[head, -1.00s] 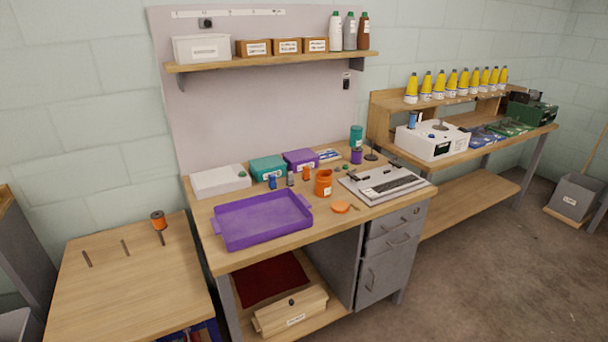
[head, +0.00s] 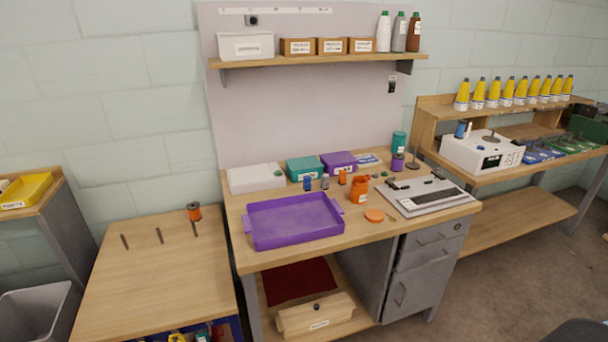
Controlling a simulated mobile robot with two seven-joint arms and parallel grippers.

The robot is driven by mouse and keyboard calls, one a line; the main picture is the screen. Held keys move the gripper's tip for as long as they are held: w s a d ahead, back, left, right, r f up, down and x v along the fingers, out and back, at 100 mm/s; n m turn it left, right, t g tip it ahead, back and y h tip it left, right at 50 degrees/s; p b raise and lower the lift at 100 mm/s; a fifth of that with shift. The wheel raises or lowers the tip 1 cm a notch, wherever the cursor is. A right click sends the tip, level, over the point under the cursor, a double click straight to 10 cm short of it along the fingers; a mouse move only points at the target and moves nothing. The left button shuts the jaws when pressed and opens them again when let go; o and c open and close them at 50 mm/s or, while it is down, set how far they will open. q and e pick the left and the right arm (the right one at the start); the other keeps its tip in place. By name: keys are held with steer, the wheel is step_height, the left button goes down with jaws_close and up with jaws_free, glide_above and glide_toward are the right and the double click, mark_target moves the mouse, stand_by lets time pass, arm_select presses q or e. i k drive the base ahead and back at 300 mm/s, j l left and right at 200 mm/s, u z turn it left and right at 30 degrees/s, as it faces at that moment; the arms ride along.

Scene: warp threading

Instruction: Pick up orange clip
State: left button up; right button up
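A small orange clip (head: 343,177) stands on the wooden workbench (head: 350,235), behind the purple tray's right end. It is right of a grey clip (head: 325,183) and a blue clip (head: 308,184). An open orange jar (head: 359,190) stands just in front of it to the right, apart from it. Neither of my grippers is in view.
A purple tray (head: 293,221) lies at the bench's front left. A flat orange lid (head: 374,215) and a grey-white device (head: 425,194) are to the right. Boxes line the back under a shelf (head: 320,61). A lower table (head: 160,265) with pegs stands left.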

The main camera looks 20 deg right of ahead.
mark_target(342, 177)
steer(key=l+u, duration=0.6)
steer(key=l, duration=0.25)
steer(key=k+l+u, duration=0.15)
steer(key=l, duration=0.3)
steer(key=l+u, duration=0.1)
steer(key=l, duration=0.35)
steer(key=k+l, duration=0.1)
steer(key=l, duration=0.3)
steer(key=k+l, duration=0.1)
steer(key=l, duration=0.3)
steer(key=k+l, duration=0.1)
steer(key=l, duration=0.3)
steer(key=k+l, duration=0.1)
steer(key=l, duration=0.3)
steer(key=u, duration=0.05)
